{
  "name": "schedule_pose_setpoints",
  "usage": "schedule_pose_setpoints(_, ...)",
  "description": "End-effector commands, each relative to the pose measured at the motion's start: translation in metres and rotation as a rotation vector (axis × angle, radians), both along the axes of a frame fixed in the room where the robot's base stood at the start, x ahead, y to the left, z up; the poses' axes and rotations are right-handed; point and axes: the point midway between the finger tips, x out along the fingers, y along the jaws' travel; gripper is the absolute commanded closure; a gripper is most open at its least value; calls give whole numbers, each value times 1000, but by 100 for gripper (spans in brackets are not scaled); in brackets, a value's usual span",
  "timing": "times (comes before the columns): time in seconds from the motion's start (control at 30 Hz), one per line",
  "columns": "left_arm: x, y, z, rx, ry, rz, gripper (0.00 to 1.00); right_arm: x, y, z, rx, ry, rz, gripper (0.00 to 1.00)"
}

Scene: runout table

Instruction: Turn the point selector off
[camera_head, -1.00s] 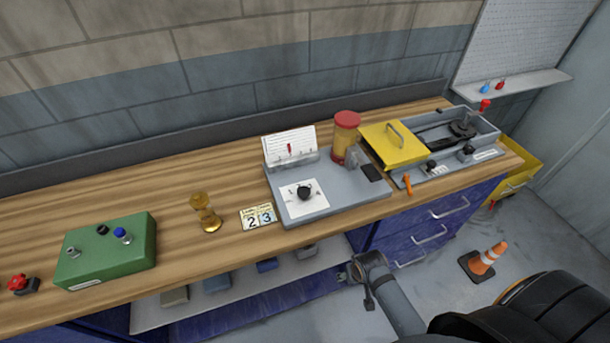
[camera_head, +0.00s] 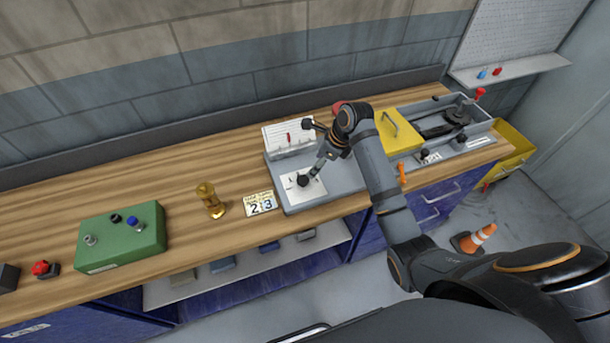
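The selector appears to be the black knob (camera_head: 303,180) on a white plate (camera_head: 293,193), on the front left of a grey panel (camera_head: 330,197). My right arm reaches in from the right over the panel. My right gripper (camera_head: 318,168) points down at the knob's upper right side. Its fingertips are very close to the knob; I cannot tell whether they touch it, nor how far apart they are. The knob's pointer direction is too small to read. My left gripper is not in view.
On the panel a white card gauge (camera_head: 288,137) stands at the back; my arm hides most of the red-capped jar. Right are a yellow lid (camera_head: 397,130) and a grey tray (camera_head: 487,128).

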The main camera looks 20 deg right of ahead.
Motion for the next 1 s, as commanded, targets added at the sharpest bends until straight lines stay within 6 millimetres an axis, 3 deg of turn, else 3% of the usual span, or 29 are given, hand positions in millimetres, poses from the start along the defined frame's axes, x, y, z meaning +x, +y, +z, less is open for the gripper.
schedule_pose_setpoints(0.27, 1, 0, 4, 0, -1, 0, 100, 4, 4, -8, 14, 12, -26, 37)
schedule_pose_setpoints(0.7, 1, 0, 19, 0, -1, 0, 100, 26, 27, -85, 11, 10, -24, 37)
schedule_pose_setpoints(1.0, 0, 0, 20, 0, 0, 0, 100, 28, 29, -96, 9, 7, -24, 37)
